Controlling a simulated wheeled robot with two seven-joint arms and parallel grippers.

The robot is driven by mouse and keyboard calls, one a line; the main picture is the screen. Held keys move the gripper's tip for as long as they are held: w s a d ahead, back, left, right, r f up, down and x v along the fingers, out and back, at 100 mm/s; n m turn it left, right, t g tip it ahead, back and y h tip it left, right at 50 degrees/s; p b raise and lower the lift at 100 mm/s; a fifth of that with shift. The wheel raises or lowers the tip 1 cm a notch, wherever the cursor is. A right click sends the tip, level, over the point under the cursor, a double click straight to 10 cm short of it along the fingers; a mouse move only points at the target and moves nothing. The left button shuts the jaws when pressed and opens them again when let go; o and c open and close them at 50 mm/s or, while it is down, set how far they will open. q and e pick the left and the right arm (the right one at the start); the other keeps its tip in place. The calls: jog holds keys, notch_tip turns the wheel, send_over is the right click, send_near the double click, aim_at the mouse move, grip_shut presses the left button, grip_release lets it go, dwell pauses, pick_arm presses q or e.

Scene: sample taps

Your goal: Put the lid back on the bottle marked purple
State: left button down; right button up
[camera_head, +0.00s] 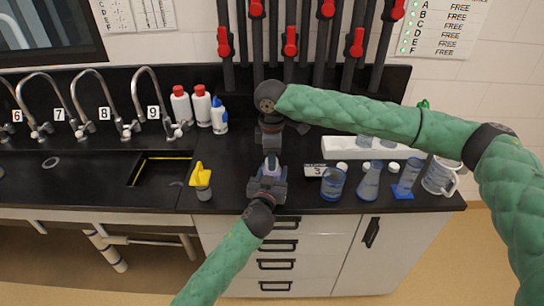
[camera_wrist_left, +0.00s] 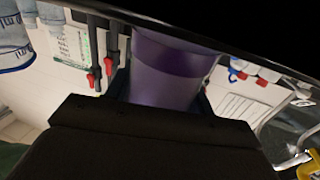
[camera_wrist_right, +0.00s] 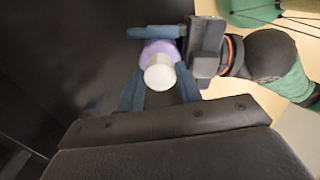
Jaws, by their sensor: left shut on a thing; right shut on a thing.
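The bottle marked purple (camera_head: 271,166) is upright near the front edge of the black bench. My left gripper (camera_head: 268,180) is shut on it; its purple band (camera_wrist_left: 170,70) fills the space between the fingers in the left wrist view. My right gripper (camera_head: 271,146) points down from directly above. It is shut on the white lid (camera_wrist_right: 160,76), which shows between its fingertips in the right wrist view. The lid lies over the purple bottle top (camera_wrist_right: 160,48), roughly in line with it. Whether lid and bottle touch, I cannot tell.
A white tray (camera_head: 330,151) is behind. Left are a yellow-topped container (camera_head: 202,184) and a sink (camera_head: 160,170).

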jog(key=o, duration=1.1)
jog(key=shift+o, duration=0.2)
jog(key=shift+r, duration=0.1)
notch_tip(320, 180, up, 12)
pick_arm(q)
jog(key=shift+c, duration=2.4)
grip_release()
